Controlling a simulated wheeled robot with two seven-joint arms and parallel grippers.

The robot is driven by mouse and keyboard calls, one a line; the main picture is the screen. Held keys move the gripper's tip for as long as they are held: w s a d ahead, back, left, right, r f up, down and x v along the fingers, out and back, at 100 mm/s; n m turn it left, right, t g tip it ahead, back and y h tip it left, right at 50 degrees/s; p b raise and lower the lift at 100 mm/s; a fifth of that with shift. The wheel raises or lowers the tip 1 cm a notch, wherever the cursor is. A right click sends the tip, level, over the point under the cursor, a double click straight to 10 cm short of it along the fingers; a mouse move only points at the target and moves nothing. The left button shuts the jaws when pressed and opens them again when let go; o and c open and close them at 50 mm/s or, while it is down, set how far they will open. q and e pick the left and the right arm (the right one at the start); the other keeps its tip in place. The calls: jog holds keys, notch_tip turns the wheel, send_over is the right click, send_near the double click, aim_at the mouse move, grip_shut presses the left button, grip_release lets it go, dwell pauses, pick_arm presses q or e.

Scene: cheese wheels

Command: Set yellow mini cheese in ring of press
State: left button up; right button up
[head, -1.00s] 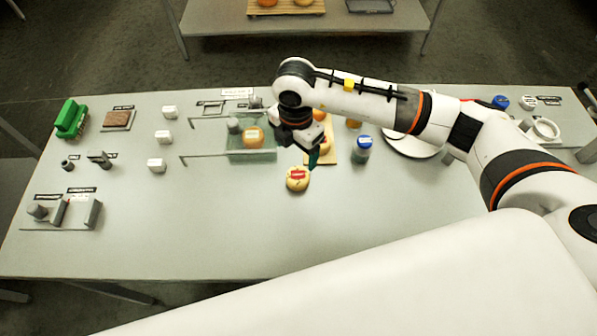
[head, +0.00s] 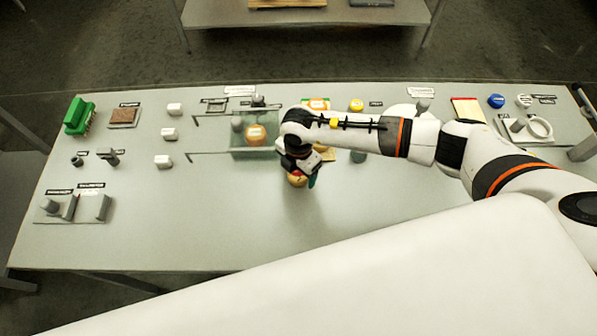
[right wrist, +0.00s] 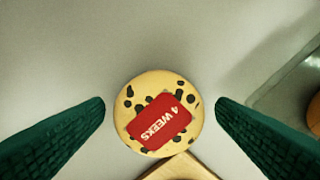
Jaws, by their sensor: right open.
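A round pale-yellow cheese with dark spots and a red "4 WEEKS" label (right wrist: 160,122) lies on the table. In the head view the cheese (head: 296,181) is mostly hidden under my right gripper (head: 301,172). In the right wrist view my right gripper's green fingers (right wrist: 160,105) are open, one on each side of the cheese, with a small gap at both sides. A pale ring (head: 540,128), which looks like part of the press, lies at the far right. I cannot tell for sure which item is the yellow mini cheese. My left gripper is out of view.
A wooden board (right wrist: 180,170) is close beside the cheese. A yellow-topped item (head: 356,104) and a blue one (head: 496,100) stand farther back. The front middle of the table is clear.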

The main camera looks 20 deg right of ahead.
jog(key=shift+r, duration=0.1)
jog(key=c, duration=1.2)
